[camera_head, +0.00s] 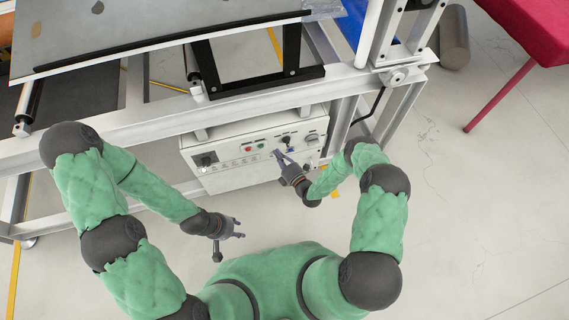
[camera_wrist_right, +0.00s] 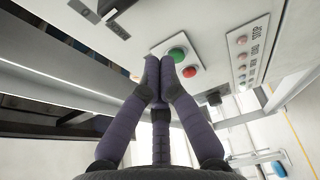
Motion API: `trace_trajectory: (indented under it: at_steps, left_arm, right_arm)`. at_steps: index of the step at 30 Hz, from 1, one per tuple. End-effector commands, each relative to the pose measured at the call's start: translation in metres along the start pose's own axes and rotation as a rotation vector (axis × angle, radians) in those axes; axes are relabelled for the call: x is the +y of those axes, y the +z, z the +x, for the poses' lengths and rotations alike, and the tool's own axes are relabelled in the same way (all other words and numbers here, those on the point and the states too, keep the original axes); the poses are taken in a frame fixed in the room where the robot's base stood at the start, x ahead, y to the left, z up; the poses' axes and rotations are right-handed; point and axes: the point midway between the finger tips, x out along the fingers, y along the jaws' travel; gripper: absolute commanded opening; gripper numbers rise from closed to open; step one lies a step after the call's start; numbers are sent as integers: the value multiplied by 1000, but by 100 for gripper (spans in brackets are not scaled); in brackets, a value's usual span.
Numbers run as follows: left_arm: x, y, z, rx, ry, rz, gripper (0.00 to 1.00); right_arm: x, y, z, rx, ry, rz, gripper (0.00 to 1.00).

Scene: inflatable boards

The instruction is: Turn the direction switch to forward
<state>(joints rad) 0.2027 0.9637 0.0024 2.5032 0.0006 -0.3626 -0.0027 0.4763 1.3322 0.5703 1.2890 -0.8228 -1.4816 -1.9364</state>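A white control box (camera_head: 240,157) sits under the frame, with a red button (camera_head: 248,149), a green button (camera_head: 261,145) and a dark knob (camera_head: 286,140) on its front. My right gripper (camera_head: 279,154) is in front of the panel, just below that knob. A dark handle (camera_wrist_right: 112,14) shows at the upper left there. My left gripper (camera_head: 239,228) is open and empty, away from the box.
A grey metal frame (camera_head: 140,128) carrying a large sloping board (camera_head: 150,30) stands above and around the box. A row of small buttons (camera_wrist_right: 242,56) is on the panel. A dark cylinder (camera_head: 455,38) and a red padded piece (camera_head: 535,25) stand at the upper right. Floor (camera_head: 470,200) is clear at right.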

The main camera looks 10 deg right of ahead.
Motion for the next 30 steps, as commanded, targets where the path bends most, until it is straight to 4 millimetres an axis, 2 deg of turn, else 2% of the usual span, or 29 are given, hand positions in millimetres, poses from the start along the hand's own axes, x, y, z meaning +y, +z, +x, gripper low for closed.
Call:
trace_trajectory:
  at_steps: [5,6,9,15,30]
  left_arm:
    - [-4,0,10,0,0,0,40]
    - [-4,0,12,0,0,0,40]
    - [-6,0,16,0,0,0,40]
    - [-8,-1,21,0,0,0,40]
    - [-8,-1,21,0,0,0,40]
  right_arm:
    - [-2,-1,26,3,1,0,0]
    - [-2,8,22,-3,-1,0,0]
    - [-2,20,17,-3,-1,0,0]
    - [-1,35,11,-1,-2,0,0]
    - [0,38,8,0,-2,1,0]
